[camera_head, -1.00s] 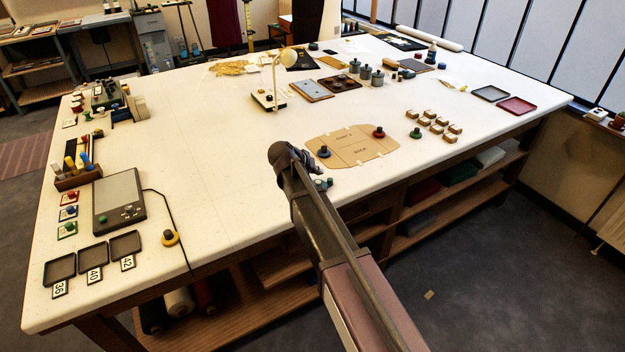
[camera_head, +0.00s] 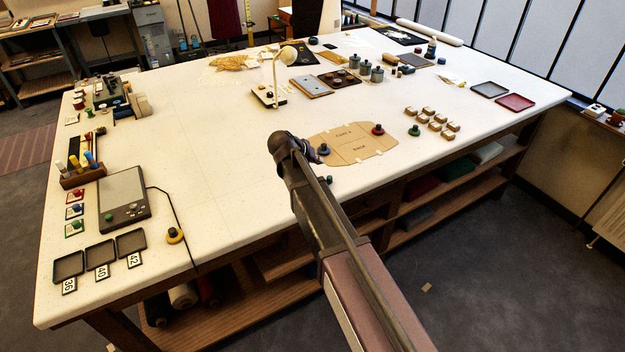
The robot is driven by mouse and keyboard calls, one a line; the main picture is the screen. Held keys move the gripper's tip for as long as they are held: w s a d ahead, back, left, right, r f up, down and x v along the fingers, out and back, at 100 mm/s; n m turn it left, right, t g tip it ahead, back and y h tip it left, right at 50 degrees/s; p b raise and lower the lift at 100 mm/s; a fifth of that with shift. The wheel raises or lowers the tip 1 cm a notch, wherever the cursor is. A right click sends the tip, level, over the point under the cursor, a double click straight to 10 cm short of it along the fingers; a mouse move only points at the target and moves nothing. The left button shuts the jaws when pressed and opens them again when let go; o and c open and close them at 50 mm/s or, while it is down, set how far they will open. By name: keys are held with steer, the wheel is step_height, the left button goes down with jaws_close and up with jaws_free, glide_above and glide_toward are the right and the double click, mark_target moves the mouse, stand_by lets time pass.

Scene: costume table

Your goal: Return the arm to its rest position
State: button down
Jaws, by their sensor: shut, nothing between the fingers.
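My arm reaches up from the bottom of the head view, over the front edge of the white table (camera_head: 225,185). My gripper (camera_head: 312,160) shows only in part at the arm's far end, dark and small, largely hidden behind the wrist. It is shut and holds nothing that I can see. It appears in front of the left end of the tan cardboard pattern (camera_head: 352,150). A blue-grey knobbed piece (camera_head: 323,149) shows right beside it, and I cannot tell whether they touch.
A red knobbed piece (camera_head: 377,130) is on the pattern and a green one (camera_head: 414,131) is to its right. Several small boxes (camera_head: 433,120) stand farther right. A lamp (camera_head: 277,75) stands behind. A grey tablet (camera_head: 122,197) and dark trays (camera_head: 100,252) are at left. The table's middle is clear.

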stand_by(0.3)
steer(key=shift+s+d, duration=0.2)
steer(key=shift+d, duration=0.15)
steer(key=s+d+f+g+y, duration=0.2)
steer(key=s+d+g+y, duration=0.1)
steer(key=s+d, duration=0.7)
steer(key=s+d+f+g+y, duration=0.3)
steer(key=s+d, duration=0.7)
steer(key=s, duration=0.5)
steer(key=shift+d+f+g, duration=0.3)
steer(key=shift+d, duration=0.05)
